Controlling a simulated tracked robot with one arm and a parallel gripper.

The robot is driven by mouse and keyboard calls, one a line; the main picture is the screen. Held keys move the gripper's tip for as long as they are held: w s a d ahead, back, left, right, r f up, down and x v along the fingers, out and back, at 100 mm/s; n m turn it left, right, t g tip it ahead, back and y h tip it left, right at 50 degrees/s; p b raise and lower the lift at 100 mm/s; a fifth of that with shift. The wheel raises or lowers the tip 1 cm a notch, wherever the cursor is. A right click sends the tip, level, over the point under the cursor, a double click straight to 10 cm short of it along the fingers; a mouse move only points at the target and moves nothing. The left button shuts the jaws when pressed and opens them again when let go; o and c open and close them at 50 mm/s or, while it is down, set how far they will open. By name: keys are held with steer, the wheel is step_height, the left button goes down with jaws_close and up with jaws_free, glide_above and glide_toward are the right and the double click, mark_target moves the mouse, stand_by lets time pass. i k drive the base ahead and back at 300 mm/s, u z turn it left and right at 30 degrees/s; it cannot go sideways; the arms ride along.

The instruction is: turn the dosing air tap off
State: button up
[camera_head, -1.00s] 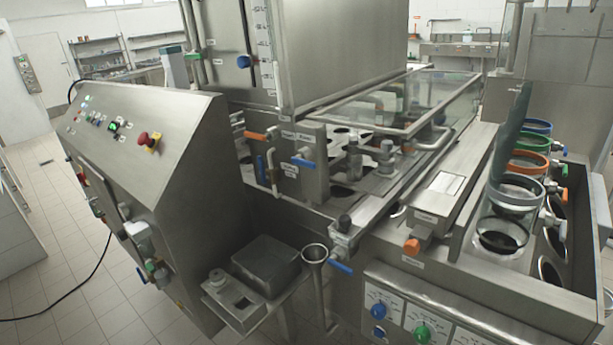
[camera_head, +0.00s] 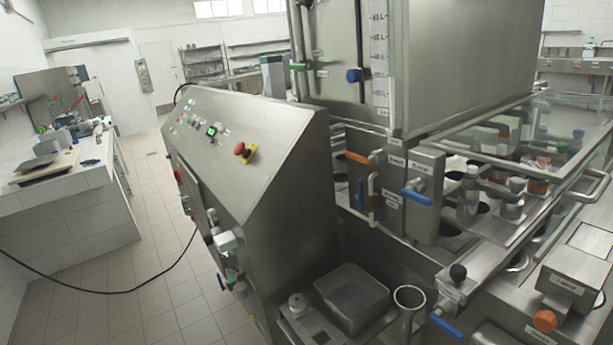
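Several taps show, and their labels are too small to read, so I cannot tell which one is the dosing air tap. A tap with an orange lever (camera_head: 357,158) and a tap with a blue lever (camera_head: 416,197) sit on the steel blocks below the tank. A blue lever (camera_head: 361,195) hangs upright beside a pale pipe. Another blue lever (camera_head: 445,327) is at the lower front. Small blue and green taps are on the control cabinet's side, such as a blue one (camera_head: 240,290). My gripper is not in view.
The sloped control cabinet (camera_head: 265,185) has a red stop button (camera_head: 243,150). A grey bin (camera_head: 352,290) and a funnel (camera_head: 409,297) stand in front of the machine. A black cable (camera_head: 110,292) lies on the tiled floor, which is otherwise open at left.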

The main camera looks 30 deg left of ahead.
mark_target(363, 205)
steer(key=u, duration=0.8)
steer(key=i, duration=1.25)
steer(key=u, duration=0.55)
